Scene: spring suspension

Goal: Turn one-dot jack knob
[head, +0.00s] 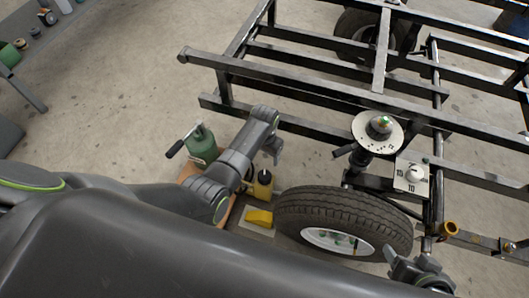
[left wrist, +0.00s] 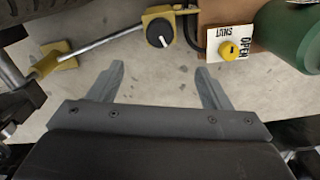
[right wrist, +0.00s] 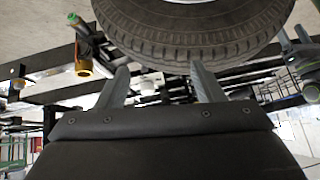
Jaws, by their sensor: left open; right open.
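A yellow jack body with a round black knob (left wrist: 160,33) bearing a white pointer line shows in the left wrist view; the knob also shows in the head view (head: 265,177). A small yellow knob (left wrist: 229,50) with a dark mark sits on a white OPEN/SHUT plate (left wrist: 213,72) beside a green cylinder (left wrist: 290,35). I cannot make out a single dot for certain on either knob. My left gripper (left wrist: 160,75) is open and empty, its fingertips apart from both knobs. My right gripper (right wrist: 160,70) is open and empty below the tyre.
A round white dial plate (head: 362,134) and a numbered plate (head: 403,178) sit on the frame. A bench with tools is at far left. Bare concrete lies between.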

